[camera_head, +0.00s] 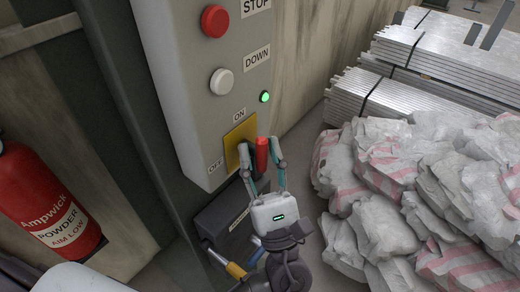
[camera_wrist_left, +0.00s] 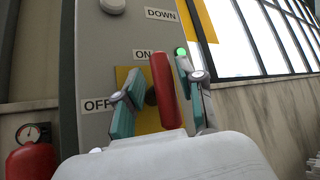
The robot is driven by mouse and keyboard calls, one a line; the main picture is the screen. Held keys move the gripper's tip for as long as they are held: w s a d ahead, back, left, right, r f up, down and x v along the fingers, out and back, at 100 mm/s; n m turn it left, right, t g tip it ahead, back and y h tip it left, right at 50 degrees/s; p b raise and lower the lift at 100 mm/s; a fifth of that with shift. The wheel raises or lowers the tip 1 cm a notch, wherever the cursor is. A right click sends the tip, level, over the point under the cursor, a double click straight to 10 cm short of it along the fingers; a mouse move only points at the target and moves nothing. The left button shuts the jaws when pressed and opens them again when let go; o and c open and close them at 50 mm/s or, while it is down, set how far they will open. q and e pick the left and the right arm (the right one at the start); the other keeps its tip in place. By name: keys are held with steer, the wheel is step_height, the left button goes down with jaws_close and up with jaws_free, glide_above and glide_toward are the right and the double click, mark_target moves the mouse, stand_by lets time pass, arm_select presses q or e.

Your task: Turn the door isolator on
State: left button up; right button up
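The door isolator is a red handle (camera_head: 262,153) on a yellow plate (camera_head: 236,141), low on a grey control box. ON is printed above the plate and OFF at its left. The handle stands about upright in the left wrist view (camera_wrist_left: 163,88), towards the ON label. My left gripper (camera_head: 261,160) is open, with one finger on each side of the handle; it also shows in the left wrist view (camera_wrist_left: 160,95). A gap shows at the left finger; whether the right finger touches cannot be told. My right gripper is not in view.
A green lamp (camera_head: 265,97) is lit above the isolator, near a white DOWN button (camera_head: 222,82) and a red STOP button (camera_head: 215,21). A fire extinguisher (camera_head: 42,203) stands at left. White sacks (camera_head: 390,205) and metal stacks (camera_head: 440,60) fill the right.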

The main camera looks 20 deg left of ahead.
arm_select(q)
steer(key=v, duration=1.1)
steer(key=shift+d+f, duration=0.15)
steer(key=shift+f, duration=0.05)
steer(key=shift+s, duration=0.1)
